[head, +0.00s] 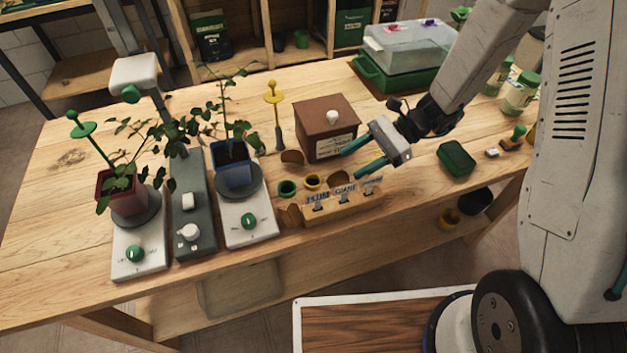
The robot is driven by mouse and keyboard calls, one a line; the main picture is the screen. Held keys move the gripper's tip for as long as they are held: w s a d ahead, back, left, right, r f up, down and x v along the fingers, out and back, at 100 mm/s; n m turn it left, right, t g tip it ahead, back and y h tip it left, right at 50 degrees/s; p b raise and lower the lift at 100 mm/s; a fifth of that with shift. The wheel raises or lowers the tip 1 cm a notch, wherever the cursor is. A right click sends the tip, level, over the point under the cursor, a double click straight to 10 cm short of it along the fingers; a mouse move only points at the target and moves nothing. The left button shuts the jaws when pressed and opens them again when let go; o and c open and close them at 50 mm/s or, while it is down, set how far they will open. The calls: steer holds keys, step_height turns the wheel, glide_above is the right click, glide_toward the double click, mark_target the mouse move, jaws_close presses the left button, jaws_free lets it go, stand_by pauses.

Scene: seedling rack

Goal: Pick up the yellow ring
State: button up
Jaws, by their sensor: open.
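The yellow ring (312,187) is a small ring with a dark opening, on the table between a green ring (287,194) and a wooden block with labels (342,206). My gripper (350,162) has two teal fingers, spread apart with nothing between them. It is right of and above the yellow ring in the picture, in front of a brown box. The fingers point left and are clear of the ring. The exact height of the fingers above the table is hard to tell.
A brown box (325,137) with a white knob stands behind the rings. Left are potted plants (232,172) on white bases and a yellow stake (273,97). A green block (456,158) lies right. A clear-lidded green tray (400,80) is at the back. The far left tabletop is clear.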

mark_target(322, 180)
steer(key=shift+w+a+f+m+y, duration=0.1)
steer(key=shift+a+f+m+y, duration=0.1)
steer(key=shift+f, duration=0.15)
steer(key=shift+a+f+m+y, duration=0.1)
steer(key=shift+f+m, duration=0.1)
steer(key=shift+f, duration=0.15)
steer(key=shift+f+x, duration=0.1)
steer(key=shift+x, duration=1.8)
steer(key=shift+f+x, duration=0.15)
steer(key=shift+x, duration=1.8)
steer(key=shift+w, duration=0.25)
steer(key=c, duration=0.8)
